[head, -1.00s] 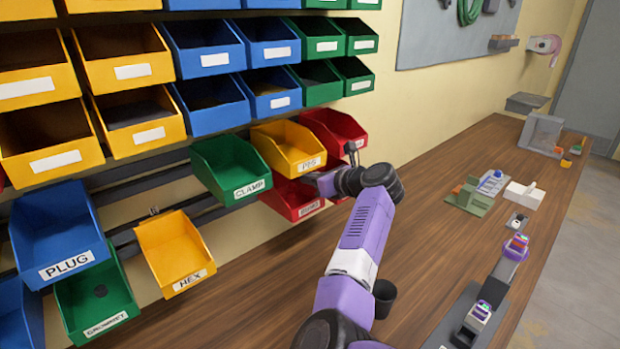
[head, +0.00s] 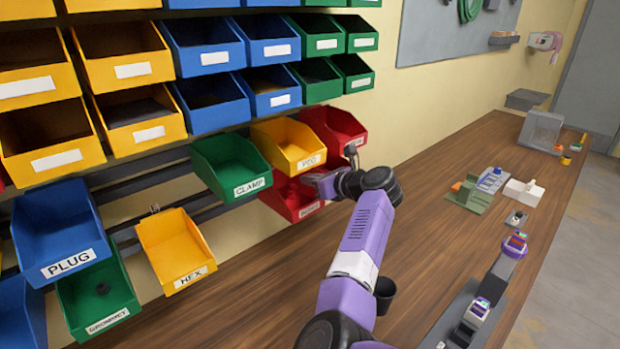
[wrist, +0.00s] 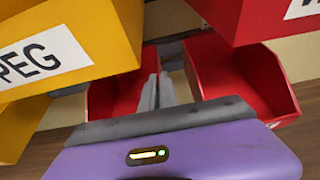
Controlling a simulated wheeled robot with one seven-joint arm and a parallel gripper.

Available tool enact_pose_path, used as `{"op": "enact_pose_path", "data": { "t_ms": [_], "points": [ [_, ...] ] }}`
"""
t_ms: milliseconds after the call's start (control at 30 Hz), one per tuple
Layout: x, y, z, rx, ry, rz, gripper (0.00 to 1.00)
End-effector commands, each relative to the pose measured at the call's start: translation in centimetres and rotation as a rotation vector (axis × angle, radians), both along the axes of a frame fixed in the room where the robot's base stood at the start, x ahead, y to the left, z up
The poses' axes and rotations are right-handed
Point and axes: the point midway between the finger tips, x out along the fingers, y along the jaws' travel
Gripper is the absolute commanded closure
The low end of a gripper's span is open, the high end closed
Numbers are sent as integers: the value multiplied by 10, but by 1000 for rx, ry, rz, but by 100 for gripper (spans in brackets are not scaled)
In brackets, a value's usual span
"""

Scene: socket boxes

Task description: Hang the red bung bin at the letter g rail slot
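A lower red bin (head: 292,198) hangs below the yellow PEG bin in the head view; its label is too small to read surely. It also shows in the wrist view (wrist: 115,98), left of the fingers. A second lower red bin (wrist: 235,80) is right of them, with a gap between. My gripper (head: 318,180) is at the lower red bins, its fingers (wrist: 158,90) close together by the left one's right side. Whether a bin wall is between them cannot be seen. The rails (head: 150,182) show bare stretches between HEX and CLAMP; no letter g is readable.
The yellow PEG bin (head: 290,143) and upper red bin (head: 335,128) hang close above my gripper. CLAMP (head: 228,165), HEX (head: 175,250) and PLUG (head: 62,235) bins hang to the left. The wooden bench (head: 430,215) is largely clear nearby.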

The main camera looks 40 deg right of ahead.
Motion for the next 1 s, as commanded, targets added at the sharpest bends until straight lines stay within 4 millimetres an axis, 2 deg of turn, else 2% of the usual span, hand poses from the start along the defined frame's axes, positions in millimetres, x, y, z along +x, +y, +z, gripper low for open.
{"op": "enact_pose_path", "data": {
  "t_ms": [767, 900, 1000],
  "points": [
    [-1, 0, -5, 1, -36, -1, 100],
    [-1, 0, -5, 1, -36, 0, 73],
    [-1, 0, -5, 1, -36, 0, 71]
  ]
}}
